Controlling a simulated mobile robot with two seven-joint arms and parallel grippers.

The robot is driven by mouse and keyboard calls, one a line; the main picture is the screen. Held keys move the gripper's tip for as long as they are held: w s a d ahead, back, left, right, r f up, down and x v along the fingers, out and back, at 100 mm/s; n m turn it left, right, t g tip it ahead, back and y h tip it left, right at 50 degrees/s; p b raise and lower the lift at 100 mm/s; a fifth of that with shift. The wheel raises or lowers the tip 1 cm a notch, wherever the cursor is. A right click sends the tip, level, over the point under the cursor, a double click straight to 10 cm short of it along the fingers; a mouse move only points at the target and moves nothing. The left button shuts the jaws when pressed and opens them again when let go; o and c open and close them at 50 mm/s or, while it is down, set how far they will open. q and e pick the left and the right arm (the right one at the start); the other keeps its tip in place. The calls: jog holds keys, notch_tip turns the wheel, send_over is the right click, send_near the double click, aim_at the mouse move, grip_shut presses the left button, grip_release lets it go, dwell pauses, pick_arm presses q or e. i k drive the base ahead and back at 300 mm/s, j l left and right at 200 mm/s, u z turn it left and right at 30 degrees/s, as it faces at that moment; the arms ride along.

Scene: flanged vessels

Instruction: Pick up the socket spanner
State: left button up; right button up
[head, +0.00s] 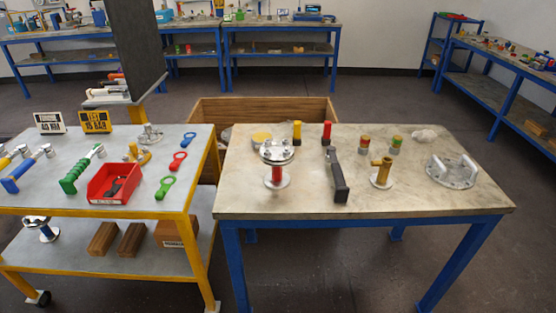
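I cannot tell for certain which tool is the socket spanner. A dark-handled tool (340,180) lies on the right table, its thinner end pointing to the back. On the left cart lie long tools with metal heads: a green-handled one (76,174), a blue-handled one (20,174) and a yellow-handled one (10,158) cut by the picture's edge. Small ring-ended pieces in green (165,187), red (177,161) and blue (188,139) lie along the cart's right side. Neither of my grippers is in view.
The right table (420,200) holds a flanged vessel (276,165), a brass fitting (381,174) and a grey flange (452,172). The yellow-framed cart (130,208) stands close beside it with a red bin (112,186). A dark panel (135,45) rises behind the cart.

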aim_at(342, 193)
jog(key=l+u, duration=0.1)
jog(key=u, duration=0.55)
jog(key=l+u, duration=0.8)
jog(key=l, duration=0.2)
